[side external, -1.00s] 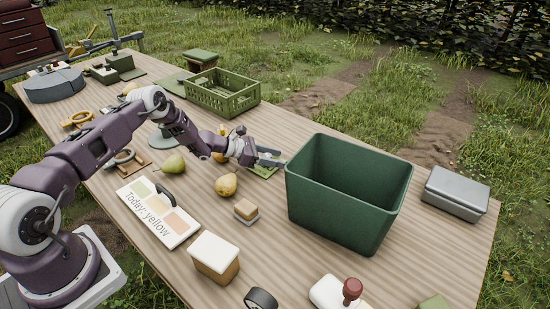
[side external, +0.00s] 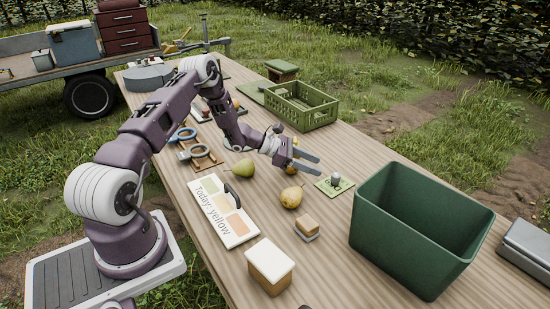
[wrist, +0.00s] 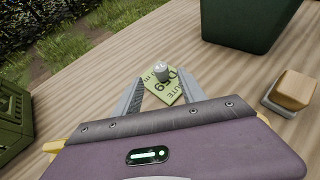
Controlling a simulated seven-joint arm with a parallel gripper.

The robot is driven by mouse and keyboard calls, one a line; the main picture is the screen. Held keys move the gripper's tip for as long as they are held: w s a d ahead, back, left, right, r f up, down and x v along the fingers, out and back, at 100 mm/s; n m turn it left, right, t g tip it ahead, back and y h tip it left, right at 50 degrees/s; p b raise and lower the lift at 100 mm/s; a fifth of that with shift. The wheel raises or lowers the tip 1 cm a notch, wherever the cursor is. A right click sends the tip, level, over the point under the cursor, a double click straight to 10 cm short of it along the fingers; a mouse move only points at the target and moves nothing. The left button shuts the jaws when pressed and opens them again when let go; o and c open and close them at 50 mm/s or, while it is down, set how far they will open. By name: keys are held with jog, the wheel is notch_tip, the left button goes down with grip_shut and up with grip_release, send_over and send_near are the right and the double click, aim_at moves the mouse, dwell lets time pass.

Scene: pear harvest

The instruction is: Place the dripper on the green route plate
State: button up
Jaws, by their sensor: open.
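The green route plate (side external: 345,186) lies flat on the table, left of the large green bin. The dripper, a small grey-white cylinder (side external: 335,179), stands upright on it. In the wrist view the dripper (wrist: 161,71) is at the far part of the plate (wrist: 166,90), whose printed lettering shows. My gripper (side external: 316,166) is open and empty, to the left of the dripper and apart from it. In the wrist view its fingers (wrist: 158,84) point toward the plate, with the dripper just beyond the tips.
The green bin (side external: 366,228) stands close on the right. A slatted green crate (side external: 275,99) is behind. A sign (side external: 238,228) reads "Today: yellow".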

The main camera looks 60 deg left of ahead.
jog(key=s+d+r+m+g+h, duration=0.1)
jog(key=s+d+r+m+g, duration=0.15)
jog(key=d+r+m, duration=0.6)
jog(key=s+d+r+m+g, duration=0.25)
jog(key=d+r, duration=0.35)
jog(key=r, duration=0.5)
jog(key=s+d+r+m+g+y, duration=0.1)
jog(key=s+d+r+m, duration=0.25)
jog(key=s, duration=0.25)
jog(key=s+d+r+m+g+y, duration=0.1)
jog(key=s+d+r+m, duration=0.3)
jog(key=s, duration=0.3)
jog(key=s+a+m+y, duration=0.1)
jog(key=s+m+y, duration=0.1)
jog(key=s, duration=0.5)
jog(key=s+a+r+m+t+y, duration=0.1)
jog(key=s+a+m+y, duration=0.1)
jog(key=s+m, duration=0.2)
jog(key=s+a+r+m+t+y, duration=0.1)
jog(key=s+m, duration=0.3)
jog(key=s, duration=0.5)
jog(key=shift+s+a+y, duration=0.25)
jog(key=shift+s+y, duration=0.15)
jog(key=shift+y, duration=0.5)
